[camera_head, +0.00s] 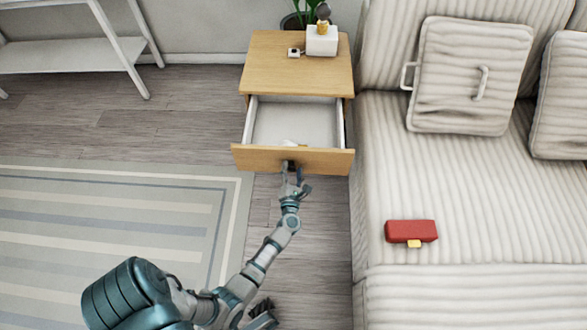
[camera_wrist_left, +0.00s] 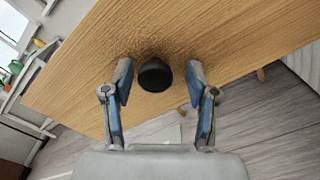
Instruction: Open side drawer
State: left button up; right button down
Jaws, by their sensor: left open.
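The side drawer (camera_head: 293,160) is pulled out of the wooden side table (camera_head: 297,65) by the sofa. My left gripper (camera_head: 295,178) is at the middle of the drawer front. In the left wrist view, the round black knob (camera_wrist_left: 154,75) stands on the wooden front, between the two spread fingers of my left gripper (camera_wrist_left: 160,90). There is a gap on both sides of the knob.
A striped sofa (camera_head: 500,200) stands close on the right, with a red item (camera_head: 411,231) on its seat. A white box-like object (camera_head: 322,41) sits on the tabletop. A white shelf (camera_head: 70,55) stands at the back left. Floor and a striped rug (camera_head: 110,215) lie open on the left.

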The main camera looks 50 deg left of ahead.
pick_arm(q)
jog(key=shift+a+r, duration=0.1)
jog(key=shift+a, duration=0.05)
jog(key=v, duration=1.2)
jog(key=shift+w, duration=0.1)
